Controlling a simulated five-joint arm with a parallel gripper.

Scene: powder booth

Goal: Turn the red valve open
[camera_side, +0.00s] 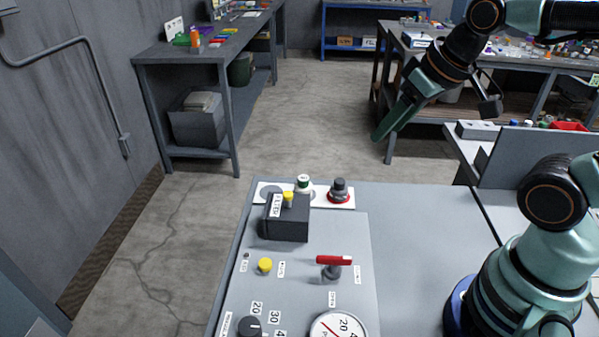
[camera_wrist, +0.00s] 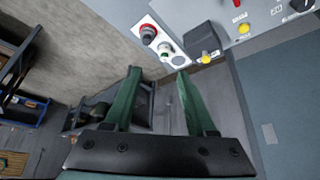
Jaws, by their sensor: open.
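The red valve (camera_side: 333,260) is a red bar handle on a grey stem, standing on the sloped grey panel in the side view. Its handle lies roughly left to right in that picture. A small part of the red handle (camera_wrist: 237,3) shows at the top edge of the wrist view. My gripper (camera_side: 380,136) is high up and well beyond the panel, far from the valve. In the wrist view my gripper's two green fingers (camera_wrist: 158,72) are spread apart with nothing between them.
The panel also carries a yellow knob (camera_side: 265,265), a black dial knob (camera_side: 250,327) and a round gauge (camera_side: 338,327). A dark box (camera_side: 285,220) with a yellow button stands behind them. A red-based dark knob (camera_side: 339,190) sits on a white plate. Workbenches stand farther back.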

